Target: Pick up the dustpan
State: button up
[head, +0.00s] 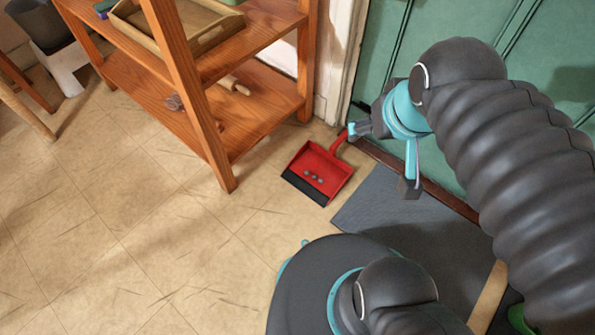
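The red dustpan (319,172) has a dark front edge and a few small grey spots in its pan. It appears to lie on the tiled floor, between the wooden shelf and the grey mat, with its handle pointing up and right towards the door. My gripper (353,130) is at the far end of the handle and overlaps it in the picture. The fingertips are small and partly merge with the handle end, so I cannot tell whether they are closed on it or only beside it.
A wooden shelf (228,160) stands to the left of the dustpan, holding a tray (215,35) and a rolling pin (234,86). A green door (388,30) is behind my gripper. A grey mat (365,210) lies to the right. The floor at left is mostly open.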

aim_at(311, 157)
jog(key=z, duration=4.2)
jog(key=k, duration=0.85)
jog(key=u, duration=1.25)
